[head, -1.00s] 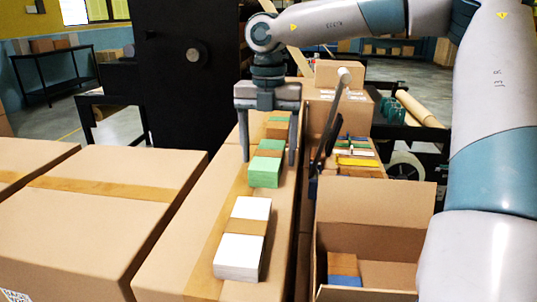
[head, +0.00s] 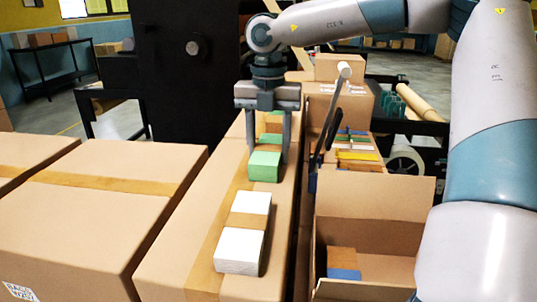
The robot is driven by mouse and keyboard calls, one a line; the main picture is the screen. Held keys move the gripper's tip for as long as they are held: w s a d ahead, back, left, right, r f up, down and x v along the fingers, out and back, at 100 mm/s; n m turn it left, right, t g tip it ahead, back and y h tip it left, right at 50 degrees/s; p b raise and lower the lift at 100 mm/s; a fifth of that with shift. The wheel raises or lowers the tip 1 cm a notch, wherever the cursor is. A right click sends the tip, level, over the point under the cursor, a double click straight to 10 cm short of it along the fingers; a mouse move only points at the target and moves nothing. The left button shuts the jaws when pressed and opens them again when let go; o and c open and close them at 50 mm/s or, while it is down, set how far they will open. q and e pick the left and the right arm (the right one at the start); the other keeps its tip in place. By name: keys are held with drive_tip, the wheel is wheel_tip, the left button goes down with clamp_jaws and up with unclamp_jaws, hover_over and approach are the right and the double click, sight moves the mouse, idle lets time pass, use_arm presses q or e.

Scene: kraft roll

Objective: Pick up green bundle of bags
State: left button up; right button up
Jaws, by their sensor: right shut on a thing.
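The green bundle of bags (head: 264,168) lies on a long closed carton, with a brown band around its middle. My right gripper (head: 267,152) comes down over it from above. Its two fingers stand on either side of the bundle and are shut on it. The bundle still appears to rest on the carton; I cannot make out a gap under it. My left gripper is not in view.
A white banded bundle (head: 239,250) lies nearer on the same carton (head: 180,262). An open box (head: 375,232) with a blue banded bundle (head: 343,274) stands at right. Several coloured bundles (head: 358,155) lie behind it. A closed carton (head: 80,225) fills the left.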

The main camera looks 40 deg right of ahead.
sight(270, 146)
drive_tip(key=shift+r, duration=0.15)
drive_tip(key=shift+r+p, duration=0.3)
drive_tip(key=shift+r, duration=0.3)
drive_tip(key=r, duration=0.1)
drive_tip(key=r+p, duration=0.1)
drive_tip(key=r, duration=0.1)
drive_tip(key=shift+w+d+r+p, duration=0.25)
drive_tip(key=shift+d+r+p, duration=0.1)
drive_tip(key=shift+d+p, duration=0.05)
drive_tip(key=w+d+r+p, duration=0.5)
drive_tip(key=w+d+p, duration=0.1)
drive_tip(key=d, duration=0.3)
drive_tip(key=shift+r+p, duration=0.4)
drive_tip(key=shift+p, duration=0.05)
drive_tip(key=shift+s+r, duration=0.1)
